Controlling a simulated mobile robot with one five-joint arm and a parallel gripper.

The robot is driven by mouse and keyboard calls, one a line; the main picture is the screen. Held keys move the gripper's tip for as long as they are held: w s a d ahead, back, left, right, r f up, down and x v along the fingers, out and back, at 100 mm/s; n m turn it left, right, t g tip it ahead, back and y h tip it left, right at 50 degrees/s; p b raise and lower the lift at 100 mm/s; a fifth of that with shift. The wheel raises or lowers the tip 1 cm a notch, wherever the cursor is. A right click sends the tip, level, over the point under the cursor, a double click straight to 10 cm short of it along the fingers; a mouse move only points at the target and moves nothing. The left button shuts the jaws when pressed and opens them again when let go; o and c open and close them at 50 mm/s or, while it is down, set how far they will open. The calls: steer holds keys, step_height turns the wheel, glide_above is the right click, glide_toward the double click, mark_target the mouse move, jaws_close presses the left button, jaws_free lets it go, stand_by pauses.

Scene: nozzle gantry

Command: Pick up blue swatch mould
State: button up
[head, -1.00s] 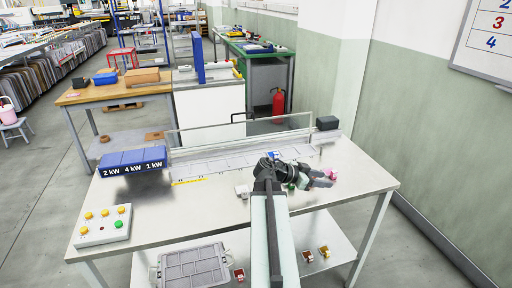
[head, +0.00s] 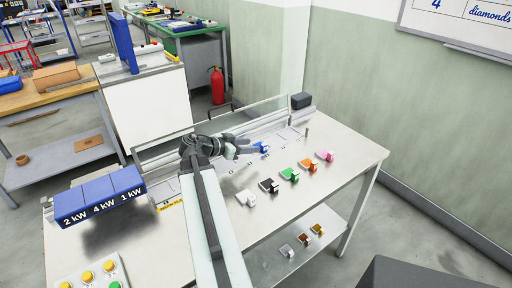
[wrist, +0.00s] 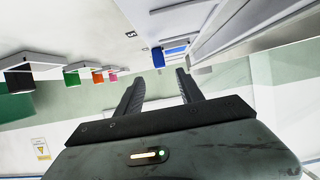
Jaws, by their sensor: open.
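The blue swatch mould (head: 262,148) sits on the steel table near the gantry's rail, at the far side of the row of coloured moulds. My gripper (head: 250,150) is just left of it in the head view, with its fingers pointing towards it. The wrist view looks upside down, with the table at the top.
White (head: 246,198), black (head: 269,186), green (head: 289,174), orange (head: 309,165) and pink (head: 325,156) moulds stand in a row nearer the front edge. A clear panel and rail run behind. A blue kW box (head: 100,195) stands left. More moulds (head: 304,239) lie on the lower shelf.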

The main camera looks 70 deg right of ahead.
mark_target(262, 146)
steer(key=b+x, duration=0.1)
steer(key=x, duration=0.2)
steer(key=b+x, duration=0.1)
steer(key=x, duration=0.3)
steer(key=shift+w+f+b, duration=0.15)
steer(key=shift+f+b, duration=0.1)
steer(key=shift+b, duration=0.05)
steer(key=shift+r, duration=0.1)
jaws_close()
